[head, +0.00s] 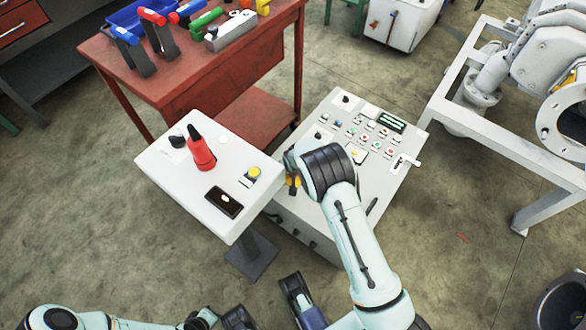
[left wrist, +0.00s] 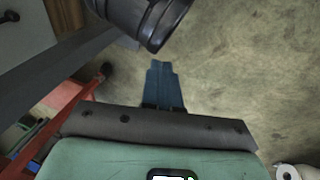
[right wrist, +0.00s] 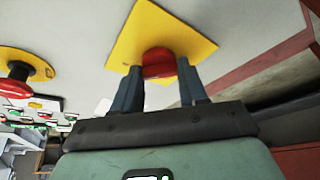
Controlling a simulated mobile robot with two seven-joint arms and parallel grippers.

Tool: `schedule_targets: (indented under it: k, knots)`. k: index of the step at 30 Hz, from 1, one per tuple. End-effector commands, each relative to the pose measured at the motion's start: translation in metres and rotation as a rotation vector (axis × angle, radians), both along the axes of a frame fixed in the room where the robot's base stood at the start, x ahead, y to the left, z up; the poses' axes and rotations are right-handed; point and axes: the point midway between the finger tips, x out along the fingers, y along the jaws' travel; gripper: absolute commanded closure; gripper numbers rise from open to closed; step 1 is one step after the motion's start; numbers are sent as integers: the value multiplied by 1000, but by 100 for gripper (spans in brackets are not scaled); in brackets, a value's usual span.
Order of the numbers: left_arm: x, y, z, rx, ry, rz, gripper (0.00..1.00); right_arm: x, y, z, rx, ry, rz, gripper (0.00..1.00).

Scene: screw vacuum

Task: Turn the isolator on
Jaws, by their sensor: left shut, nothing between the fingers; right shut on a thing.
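The isolator is a red rotary knob (right wrist: 158,62) on a square yellow plate (right wrist: 190,42), seen in the right wrist view on a pale panel face. My right gripper (right wrist: 163,88) has its two blue fingers on either side of the knob, shut on it. In the head view, a little yellow (head: 293,185) shows at the left edge of the grey control console (head: 345,215), and my right arm hides the knob there. My left gripper (left wrist: 162,85) is shut and empty, held over bare floor in the left wrist view.
A red button on a round yellow base (right wrist: 28,65) is beside the isolator. A white pedestal panel (head: 160,175) with a red handle (head: 200,152) stands left of the console. A red tool table (head: 190,80) stands behind; a white frame (head: 480,125) is at right.

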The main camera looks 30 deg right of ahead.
Motion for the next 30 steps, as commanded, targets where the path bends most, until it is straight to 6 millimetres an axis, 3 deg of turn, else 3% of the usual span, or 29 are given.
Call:
schedule_targets:
  k: [3,4,6,17,20,30]
  knots:
    - [0,0,0,0,0,0,100,0,0,0,2,-2,-2,88]
    - [0,0,0,0,0,0,100,0,0,0,2,-2,-2,48]
    - [0,0,0,0,0,0,100,0,0,0,2,-2,-2,32]
    - [-2,-1,2,-2,4,-1,100,-1,1,5,1,-1,-1,32]
    - [-8,-4,8,-10,20,-9,100,-6,3,19,1,-2,1,32]
    - [-44,-22,36,-57,115,-48,100,-32,15,89,1,-4,1,32]
